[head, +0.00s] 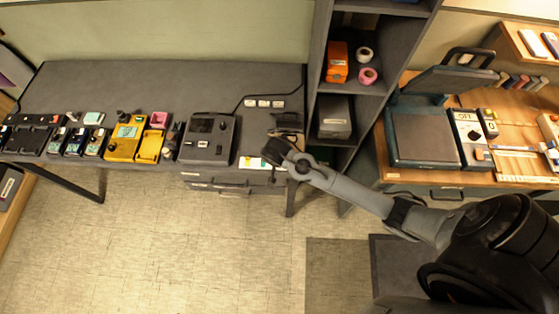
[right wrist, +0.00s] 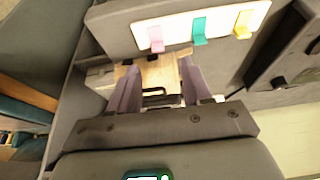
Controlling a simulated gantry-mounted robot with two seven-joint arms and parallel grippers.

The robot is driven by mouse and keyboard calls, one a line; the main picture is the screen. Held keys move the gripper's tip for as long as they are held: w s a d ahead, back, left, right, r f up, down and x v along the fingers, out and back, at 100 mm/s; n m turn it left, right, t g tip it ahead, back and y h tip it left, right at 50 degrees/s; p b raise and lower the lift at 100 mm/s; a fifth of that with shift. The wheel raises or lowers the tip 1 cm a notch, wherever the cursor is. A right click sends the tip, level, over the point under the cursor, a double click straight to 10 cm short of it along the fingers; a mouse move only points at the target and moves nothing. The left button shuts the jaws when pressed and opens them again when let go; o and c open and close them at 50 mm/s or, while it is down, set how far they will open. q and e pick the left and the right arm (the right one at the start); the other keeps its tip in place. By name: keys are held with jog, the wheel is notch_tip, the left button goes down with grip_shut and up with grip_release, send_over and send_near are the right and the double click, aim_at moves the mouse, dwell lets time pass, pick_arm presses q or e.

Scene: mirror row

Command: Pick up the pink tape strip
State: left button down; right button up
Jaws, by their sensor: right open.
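The pink tape strip (right wrist: 156,38) hangs on a white card (right wrist: 180,33) in the right wrist view. A teal strip (right wrist: 199,30) and a yellow strip (right wrist: 243,25) hang to its right on the same card. My right gripper (right wrist: 155,68) is open, with nothing seen held between its two fingers. The pink strip lies just ahead of the fingertips, apart from them and nearer the left finger. In the head view my right arm reaches over the right end of the grey desk, and the white card (head: 265,164) shows at the desk's front edge. My left gripper is not in view.
A grey device (head: 208,138) stands on the desk (head: 170,80) left of my right gripper. A shelf unit (head: 316,100) stands close on the right, holding a pink tape roll (head: 368,76) and an orange box (head: 337,62). Open floor (head: 200,240) lies in front.

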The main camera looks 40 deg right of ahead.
jog(key=shift+s+p+x, duration=0.15)
jog(key=shift+p+x, duration=0.15)
jog(key=shift+x, duration=1.05)
jog(key=shift+s+p+x, duration=0.15)
jog(key=shift+p+x, duration=0.15)
jog(key=shift+x, duration=1.05)
jog(key=shift+a+f, duration=0.1)
jog(key=shift+a, duration=0.1)
grip_shut()
